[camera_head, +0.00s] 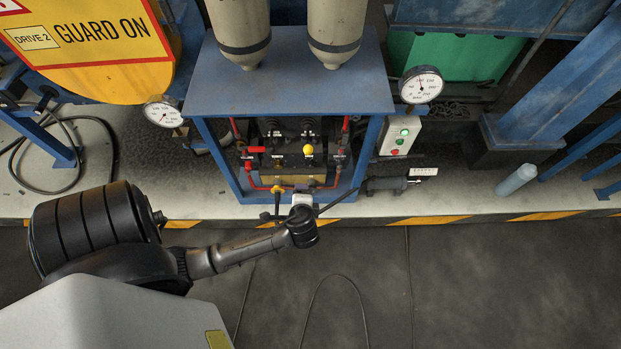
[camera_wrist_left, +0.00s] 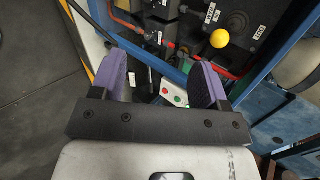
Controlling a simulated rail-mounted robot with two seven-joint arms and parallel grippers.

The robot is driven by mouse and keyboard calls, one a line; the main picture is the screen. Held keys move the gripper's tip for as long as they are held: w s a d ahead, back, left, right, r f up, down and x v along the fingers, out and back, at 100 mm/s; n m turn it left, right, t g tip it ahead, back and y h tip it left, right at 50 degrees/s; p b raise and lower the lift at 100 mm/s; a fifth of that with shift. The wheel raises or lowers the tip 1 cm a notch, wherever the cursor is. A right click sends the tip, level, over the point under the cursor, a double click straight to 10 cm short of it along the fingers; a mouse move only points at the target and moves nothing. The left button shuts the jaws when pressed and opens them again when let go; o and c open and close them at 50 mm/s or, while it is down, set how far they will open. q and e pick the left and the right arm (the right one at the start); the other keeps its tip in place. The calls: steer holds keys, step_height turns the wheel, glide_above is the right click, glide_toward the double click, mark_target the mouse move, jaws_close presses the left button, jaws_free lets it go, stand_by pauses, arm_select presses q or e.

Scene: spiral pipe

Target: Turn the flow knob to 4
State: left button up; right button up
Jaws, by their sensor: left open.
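A blue-framed cabinet (camera_head: 290,85) holds dark equipment with pipes and labels. A yellow ball-shaped knob (camera_head: 308,149) stands out inside it and also shows in the left wrist view (camera_wrist_left: 219,39). A dark round knob (camera_wrist_left: 238,20) is near it between small white labels. I cannot tell for sure which one is the flow knob, and no scale is readable. My left gripper (camera_wrist_left: 158,73) has its purple-padded fingers apart with nothing held. In the head view it is in front of the cabinet's lower opening, largely hidden by my wrist. My right gripper is not in view.
Two dial gauges, left (camera_head: 163,112) and right (camera_head: 421,85), flank the cabinet. A control box (camera_head: 401,135) with green and red buttons is at its right. Blue frame posts and red pipes (camera_wrist_left: 125,20) are close to the left gripper. The floor in front is mostly clear.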

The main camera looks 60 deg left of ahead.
arm_select(q)
steer(key=w+a+f+m+y+b, duration=0.1)
steer(key=w+a+f+b, duration=0.1)
steer(key=f+b, duration=0.35)
steer(key=w+a+f+m+y+b, duration=0.1)
steer(key=a+f+y+b, duration=0.1)
steer(key=f+b, duration=0.3)
steer(key=m+t+y+b, duration=0.35)
steer(key=m+b, duration=0.25)
steer(key=b, duration=1)
glide_toward(309, 167)
steer(key=shift+y, duration=0.35)
steer(key=b+x, duration=0.1)
steer(key=x, duration=0.1)
steer(key=b+x, duration=0.1)
steer(key=x, duration=0.2)
steer(key=b+x, duration=0.2)
steer(key=x, duration=0.1)
steer(key=shift+w+d+f, duration=0.1)
steer(key=shift+w+f, duration=0.05)
steer(key=shift+f, duration=0.25)
steer(key=shift+b+x, duration=0.4)
steer(key=shift+x, duration=0.55)
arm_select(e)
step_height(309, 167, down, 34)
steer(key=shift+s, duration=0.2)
arm_select(q)
steer(key=shift+r, duration=0.1)
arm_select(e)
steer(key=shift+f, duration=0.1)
